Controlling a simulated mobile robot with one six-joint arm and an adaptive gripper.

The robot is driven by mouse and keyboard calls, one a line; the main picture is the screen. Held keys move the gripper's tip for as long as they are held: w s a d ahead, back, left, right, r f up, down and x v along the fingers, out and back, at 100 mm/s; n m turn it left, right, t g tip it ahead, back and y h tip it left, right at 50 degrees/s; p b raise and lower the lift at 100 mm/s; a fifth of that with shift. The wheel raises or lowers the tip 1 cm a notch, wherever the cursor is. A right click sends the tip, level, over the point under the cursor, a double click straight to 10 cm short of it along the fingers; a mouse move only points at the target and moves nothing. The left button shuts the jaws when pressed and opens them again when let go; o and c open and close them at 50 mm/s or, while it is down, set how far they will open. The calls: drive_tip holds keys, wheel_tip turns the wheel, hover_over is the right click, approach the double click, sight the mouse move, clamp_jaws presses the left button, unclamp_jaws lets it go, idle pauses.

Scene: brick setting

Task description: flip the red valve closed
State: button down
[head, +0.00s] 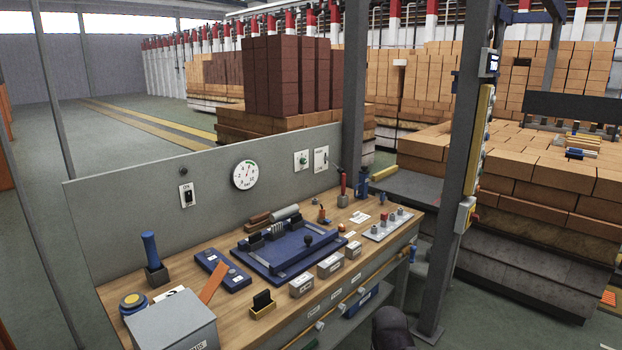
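No part in view is clearly the red valve. A small upright red handle (343,182) on a dark base stands at the back right of the wooden workbench (185,262), in front of the grey back panel. It may be the valve, but it is too small to tell whether it is open or closed. A yellow pipe (345,306) with small fittings runs along the bench's front edge. A slanted orange-red bar (213,283) shows at the left of the bench.
A blue fixture (290,252) fills the bench's middle, with small grey boxes (330,264) before it. A control plate (388,224) lies at right. A grey box (170,322) stands front left. A steel post (455,190) rises at right, before brick stacks (540,190).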

drive_tip(key=shift+r, duration=0.4)
drive_tip(key=c, duration=0.6)
unclamp_jaws()
drive_tip(key=shift+a, duration=0.1)
